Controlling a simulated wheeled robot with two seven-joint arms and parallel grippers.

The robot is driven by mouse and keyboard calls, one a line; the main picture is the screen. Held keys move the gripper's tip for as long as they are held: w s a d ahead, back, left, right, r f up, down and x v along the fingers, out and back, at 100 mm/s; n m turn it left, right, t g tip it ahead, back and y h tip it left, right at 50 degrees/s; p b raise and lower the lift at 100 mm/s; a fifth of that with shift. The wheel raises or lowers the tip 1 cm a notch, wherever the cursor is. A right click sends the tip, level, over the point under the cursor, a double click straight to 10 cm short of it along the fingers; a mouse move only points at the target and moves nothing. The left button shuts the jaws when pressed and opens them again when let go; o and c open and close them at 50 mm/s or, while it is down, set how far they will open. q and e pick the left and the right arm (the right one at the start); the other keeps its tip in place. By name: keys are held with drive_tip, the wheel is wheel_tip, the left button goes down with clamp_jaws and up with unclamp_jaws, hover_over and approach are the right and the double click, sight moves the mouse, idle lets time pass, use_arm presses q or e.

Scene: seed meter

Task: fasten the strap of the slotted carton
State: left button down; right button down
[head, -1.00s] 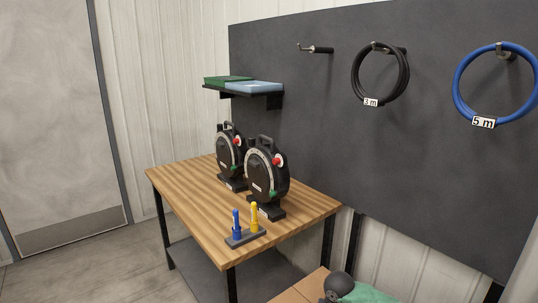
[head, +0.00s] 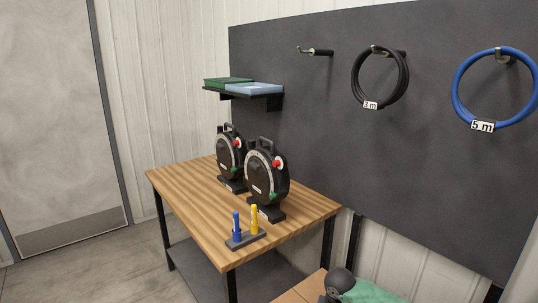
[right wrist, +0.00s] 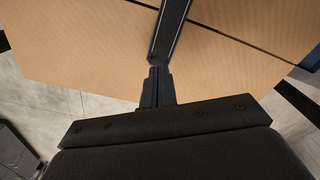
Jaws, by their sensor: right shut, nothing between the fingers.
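The carton (right wrist: 80,50) fills much of the right wrist view as brown cardboard with thin dark seams. A dark strap (right wrist: 172,25) runs from the top edge of that view down to my fingertips. My right gripper (right wrist: 156,72) is shut and empty, its tips at the near end of the visible strap; I cannot tell whether they touch it. In the head view only a corner of brown cardboard (head: 303,287) shows at the bottom edge, beside a dark rounded part. The slot cannot be made out. My left gripper is not in view.
A wooden table (head: 185,200) bears two black round devices (head: 267,175) (head: 230,155) and a stand with a blue and a yellow peg (head: 245,240). Coiled black (head: 381,80) and blue (head: 496,88) hoses hang on the dark panel. Something green (head: 370,292) lies at the bottom.

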wheel_tip(320, 180, up, 5)
drive_tip(key=shift+f+p, duration=0.2)
drive_tip(key=shift+p, duration=0.6)
